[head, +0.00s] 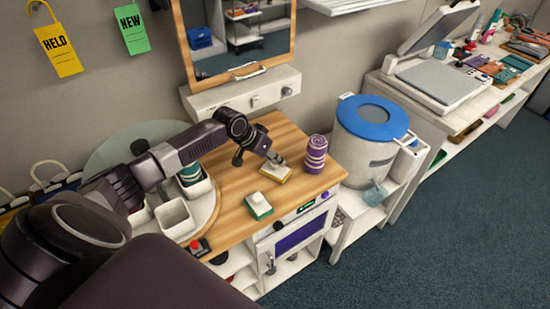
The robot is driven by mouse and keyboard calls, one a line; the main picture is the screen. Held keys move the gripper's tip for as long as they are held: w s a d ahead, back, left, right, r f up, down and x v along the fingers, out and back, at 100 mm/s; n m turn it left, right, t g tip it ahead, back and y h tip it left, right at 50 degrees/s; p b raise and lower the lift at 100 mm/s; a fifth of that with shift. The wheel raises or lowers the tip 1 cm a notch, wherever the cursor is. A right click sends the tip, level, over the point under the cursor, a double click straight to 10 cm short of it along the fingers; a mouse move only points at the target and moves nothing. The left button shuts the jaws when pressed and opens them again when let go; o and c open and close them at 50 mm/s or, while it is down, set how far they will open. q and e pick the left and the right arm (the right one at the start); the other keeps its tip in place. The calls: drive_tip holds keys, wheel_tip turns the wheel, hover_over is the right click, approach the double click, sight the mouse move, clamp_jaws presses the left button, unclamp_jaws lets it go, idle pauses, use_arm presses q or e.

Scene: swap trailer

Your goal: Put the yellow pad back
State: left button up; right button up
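The yellow pad (275,176) lies on the wooden worktop (236,173), near its middle, with a pale piece on top of it. My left arm reaches in from the left, and my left gripper (276,160) points down at the top of the yellow pad. The fingertips overlap the pale piece in the picture; I cannot tell whether they grip it. A similar green pad (260,212) with a white top sits nearer the front edge. My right gripper is not in view.
A purple striped roll (316,154) stands right of the yellow pad. A white bin with a blue lid (372,117) stands beyond the worktop's right edge. White square cups (175,219) stand on the left. A mirror (238,35) is behind.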

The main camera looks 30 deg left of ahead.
use_arm(q)
drive_tip(key=o, duration=0.4)
drive_tip(key=shift+o, duration=0.2)
drive_tip(key=shift+r, duration=0.25)
drive_tip(key=shift+s+a+r, duration=0.15)
drive_tip(key=shift+r, duration=0.05)
drive_tip(key=b+v, duration=0.2)
drive_tip(key=v, duration=0.9)
drive_tip(key=shift+r, duration=0.15)
